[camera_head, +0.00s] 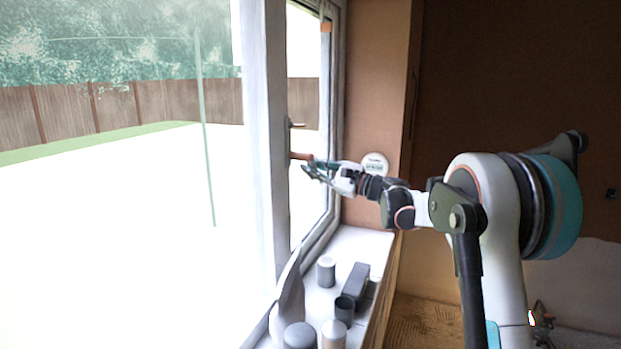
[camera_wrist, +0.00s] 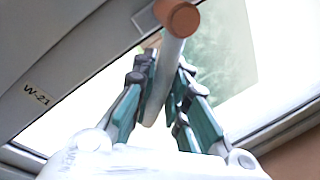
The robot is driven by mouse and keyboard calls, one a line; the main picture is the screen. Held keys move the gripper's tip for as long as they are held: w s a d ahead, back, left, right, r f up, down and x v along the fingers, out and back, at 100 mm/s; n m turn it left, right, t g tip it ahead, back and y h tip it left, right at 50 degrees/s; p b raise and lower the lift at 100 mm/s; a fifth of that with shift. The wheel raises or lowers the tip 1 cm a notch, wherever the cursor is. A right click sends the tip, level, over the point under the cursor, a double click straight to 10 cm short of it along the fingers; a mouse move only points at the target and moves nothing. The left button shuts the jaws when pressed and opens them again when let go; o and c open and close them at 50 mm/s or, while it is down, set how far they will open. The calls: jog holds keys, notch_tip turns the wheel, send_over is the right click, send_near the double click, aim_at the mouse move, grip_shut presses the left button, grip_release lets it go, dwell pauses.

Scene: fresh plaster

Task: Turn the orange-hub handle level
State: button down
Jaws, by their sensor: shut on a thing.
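The orange hub (camera_wrist: 179,17) of the window handle shows at the top of the wrist view, on the grey frame. Its pale lever (camera_wrist: 163,88) runs down from the hub between the two fingers of my gripper (camera_wrist: 165,70). The teal and dark fingers are shut on the lever, one on each side, a little below the hub. In the head view, my gripper (camera_head: 314,168) is at the window, just right of an orange-brown piece (camera_head: 300,156). My fingers hide most of the lever there, so its exact tilt is unclear.
A smaller handle-like part (camera_head: 296,124) sits higher on the window frame. A frame label reads W-21 (camera_wrist: 37,94). The sill below holds a grey cylinder (camera_head: 326,272), a dark box (camera_head: 355,286) and several other containers. A round white disc (camera_head: 375,163) is on the wall behind my gripper.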

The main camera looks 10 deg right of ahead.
jog(key=n, duration=0.2)
jog(key=r+n+y, duration=0.1)
jog(key=n, duration=0.1)
jog(key=w+d+r+n, duration=0.1)
jog(key=n, duration=0.1)
jog(key=shift+w+r+g+y+b, duration=0.1)
jog(key=shift+r+g+y+b, duration=0.05)
jog(key=shift+g+y+b, duration=0.2)
jog(key=shift+w+r+n+g+y, duration=0.1)
jog(key=shift+r+n+g+y, duration=0.25)
jog(key=shift+n, duration=0.85)
jog(key=shift+r+n+g, duration=0.2)
jog(key=shift+r+n, duration=0.3)
jog(key=shift+n, duration=0.7)
jog(key=c, duration=1.9)
grip_release()
jog(key=o, duration=0.3)
jog(key=shift+d+r, duration=0.15)
jog(key=shift+d, duration=0.05)
jog(key=shift+o, duration=0.2)
jog(key=shift+a, duration=0.1)
